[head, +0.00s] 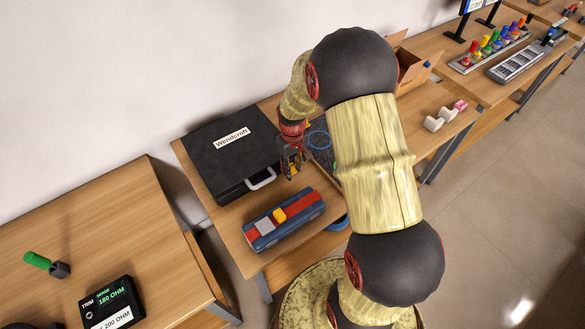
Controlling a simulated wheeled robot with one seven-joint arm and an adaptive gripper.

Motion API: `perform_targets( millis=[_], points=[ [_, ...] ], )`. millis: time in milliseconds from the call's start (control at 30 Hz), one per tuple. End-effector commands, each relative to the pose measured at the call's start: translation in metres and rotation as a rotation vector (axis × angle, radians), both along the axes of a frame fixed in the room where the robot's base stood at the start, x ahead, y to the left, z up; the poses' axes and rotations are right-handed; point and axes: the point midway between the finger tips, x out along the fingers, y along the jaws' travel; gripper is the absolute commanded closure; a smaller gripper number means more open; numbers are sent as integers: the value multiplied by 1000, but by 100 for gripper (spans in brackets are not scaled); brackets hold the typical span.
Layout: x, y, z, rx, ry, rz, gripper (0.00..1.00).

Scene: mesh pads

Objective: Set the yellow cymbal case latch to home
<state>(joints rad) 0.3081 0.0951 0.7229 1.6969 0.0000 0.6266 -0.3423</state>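A blue box (262,242) with red, pale grey and yellow parts on top lies near the front of the middle table. Its yellow block (279,215) sits between red sections and may be the latch; I cannot read its setting. A closed black case (212,168) labelled "Wendcroft" lies behind it, with a pale handle (262,179) facing front right. My gripper (291,172) points down beside the black case, behind and above the blue box and apart from the yellow block. Its fingers are small and dark here, so I cannot tell their opening.
My arm hides part of the table's right side. A blue ring (318,141) lies near a dark mesh pad (322,154). A cardboard box (412,70) and white pieces (433,123) stand farther right. The left table holds a meter (112,300) and a green-handled tool (37,260).

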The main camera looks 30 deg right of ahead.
Motion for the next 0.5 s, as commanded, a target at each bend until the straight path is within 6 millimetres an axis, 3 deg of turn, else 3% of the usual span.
perform_targets(
  millis=[400,500],
  points=[
    [0,0,0,0,0,0,100],
    [0,0,0,0,0,-1,100]
  ],
)
